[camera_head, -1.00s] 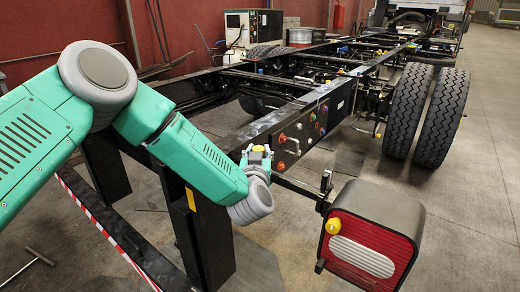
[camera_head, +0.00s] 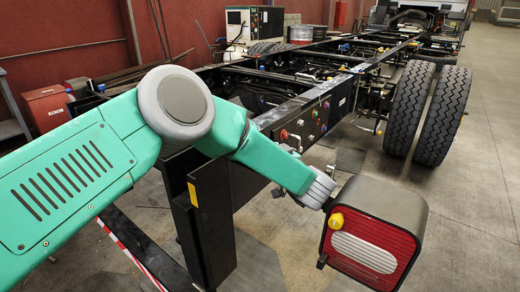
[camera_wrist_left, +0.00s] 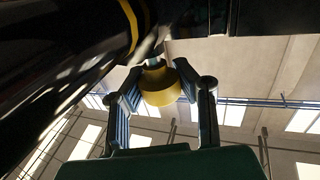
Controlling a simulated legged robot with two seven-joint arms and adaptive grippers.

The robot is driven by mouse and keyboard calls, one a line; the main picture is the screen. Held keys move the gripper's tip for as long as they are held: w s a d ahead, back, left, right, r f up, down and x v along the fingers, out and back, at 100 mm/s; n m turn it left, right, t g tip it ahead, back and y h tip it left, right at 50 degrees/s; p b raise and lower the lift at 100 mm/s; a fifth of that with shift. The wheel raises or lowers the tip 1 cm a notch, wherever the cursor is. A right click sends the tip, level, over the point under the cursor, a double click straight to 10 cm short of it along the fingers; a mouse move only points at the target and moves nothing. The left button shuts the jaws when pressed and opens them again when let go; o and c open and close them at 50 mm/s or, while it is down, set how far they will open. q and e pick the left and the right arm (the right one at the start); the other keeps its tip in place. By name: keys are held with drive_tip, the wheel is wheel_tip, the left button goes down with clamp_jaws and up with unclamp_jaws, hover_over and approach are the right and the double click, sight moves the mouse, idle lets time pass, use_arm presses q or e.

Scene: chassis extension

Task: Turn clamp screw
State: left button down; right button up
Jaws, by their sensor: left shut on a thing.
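In the left wrist view, the two dark fingers of my left gripper (camera_wrist_left: 166,88) are on either side of a round yellow knob (camera_wrist_left: 160,85), which I take to be the clamp screw's head. The fingers are shut on it from below. A metal shaft runs up from the knob. In the head view, my grey wrist (camera_head: 318,190) is beside the upper left of the red and white tail lamp box (camera_head: 370,245). My fingers and the held knob are hidden in that view. My right gripper is in neither view.
The black chassis frame (camera_head: 290,110) runs from the centre to the back, with large tyres (camera_head: 440,115) at right. A yellow part (camera_head: 336,220) sits on the lamp box's front. A black post (camera_head: 205,225) stands below my arm. Floor at right is clear.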

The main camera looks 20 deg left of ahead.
use_arm(q)
drive_tip(key=shift+s+d+f, duration=0.15)
drive_tip(key=shift+d+f, duration=0.1)
drive_tip(key=shift+f, duration=0.2)
drive_tip(key=c, duration=1.1)
unclamp_jaws()
drive_tip(key=shift+c, duration=0.2)
drive_tip(key=shift+d+r, duration=0.1)
drive_tip(key=shift+r, duration=0.15)
drive_tip(key=shift+r, duration=0.15)
wheel_tip(320, 180, up, 10)
drive_tip(key=shift+d+f, duration=0.15)
drive_tip(key=shift+f, duration=0.05)
